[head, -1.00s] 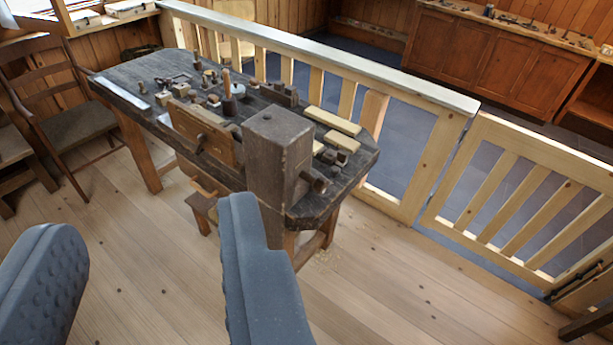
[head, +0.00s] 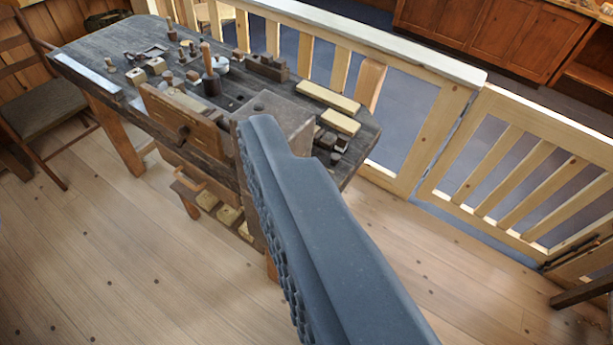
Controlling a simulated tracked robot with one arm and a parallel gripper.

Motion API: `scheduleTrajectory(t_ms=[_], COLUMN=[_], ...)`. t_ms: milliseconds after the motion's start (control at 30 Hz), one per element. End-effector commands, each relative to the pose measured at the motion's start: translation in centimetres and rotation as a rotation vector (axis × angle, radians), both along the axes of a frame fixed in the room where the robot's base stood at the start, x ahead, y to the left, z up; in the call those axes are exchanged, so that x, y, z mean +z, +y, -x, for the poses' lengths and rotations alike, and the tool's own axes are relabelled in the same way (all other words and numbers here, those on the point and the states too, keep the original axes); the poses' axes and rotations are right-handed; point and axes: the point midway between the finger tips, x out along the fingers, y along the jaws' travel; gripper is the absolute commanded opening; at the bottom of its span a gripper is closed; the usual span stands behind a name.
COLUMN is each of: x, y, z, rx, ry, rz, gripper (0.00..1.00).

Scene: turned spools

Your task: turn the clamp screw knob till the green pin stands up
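The dark workbench (head: 95,58) stands ahead. An upright brown board (head: 200,127) at its front edge has a small dark knob (head: 182,132) on its face; I cannot tell whether this is the clamp screw knob. A large dark wooden block (head: 285,116) stands at the bench's near right end, partly covered by my finger. I cannot make out a green pin. One grey finger of my gripper (head: 310,225) shows, large and close, its ribbed inner face to the left. The other finger is outside the picture. The gripper is open, and nothing is seen held.
A pale railing (head: 385,45) runs behind, with a gate (head: 525,170) at right. A chair (head: 42,105) stands left. The floor (head: 110,250) in front is clear.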

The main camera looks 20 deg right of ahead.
Motion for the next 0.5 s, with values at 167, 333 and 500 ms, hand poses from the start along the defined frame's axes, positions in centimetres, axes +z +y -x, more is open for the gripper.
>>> scheduleTrajectory(t_ms=[167, 333, 500], x=[-3.6, -8.3, -12.6], y=[0.0, 0.2, -0.2], z=[-3.9, -8.9, -13.4], rx=[0.077, 0.2, 0.325], ry=[0.083, 0.177, 0.233], rz=[-0.045, -0.114, -0.181], gripper=[0.64, 0.64, 0.64])
